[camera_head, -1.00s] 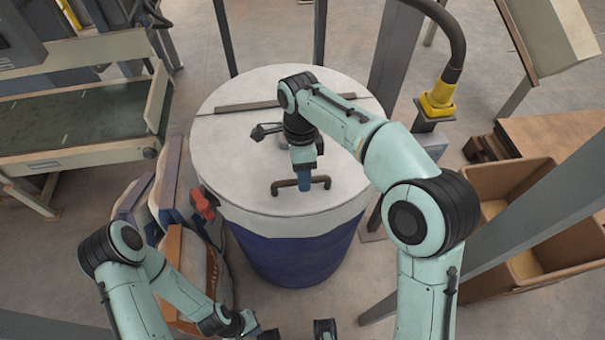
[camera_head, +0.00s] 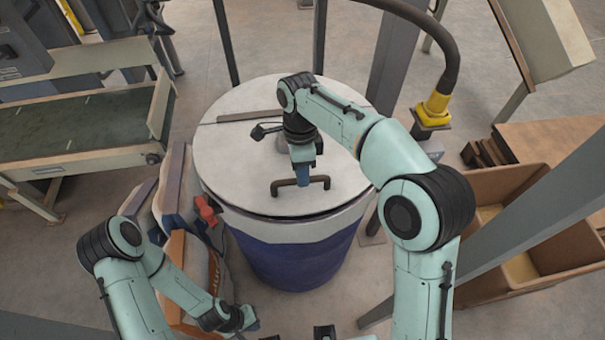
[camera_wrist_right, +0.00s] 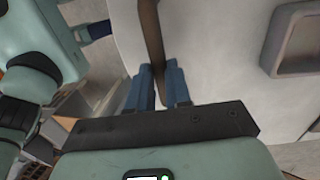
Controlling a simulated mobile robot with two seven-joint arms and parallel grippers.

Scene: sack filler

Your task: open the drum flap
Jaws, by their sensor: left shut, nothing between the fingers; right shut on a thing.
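The drum (camera_head: 290,255) is blue with a pale band below its top. Its white round top carries the flap (camera_head: 240,175), with a dark bar handle (camera_head: 282,184) near the front edge. A dark gap shows under the flap's front edge, so it stands slightly raised. My right gripper (camera_head: 303,177) is shut on the handle; in the right wrist view its blue fingers (camera_wrist_right: 158,72) close on the dark bar (camera_wrist_right: 152,40). My left gripper (camera_head: 251,322) is low in front of the drum, shut and empty, partly cut off by the lower edge.
Sacks (camera_head: 180,262) and a red clamp-like part (camera_head: 206,211) stand close left of the drum. A conveyor (camera_head: 80,125) is further left. A brown bin (camera_head: 535,240), a yellow hose end (camera_head: 434,108) and grey posts (camera_head: 397,65) stand to the right.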

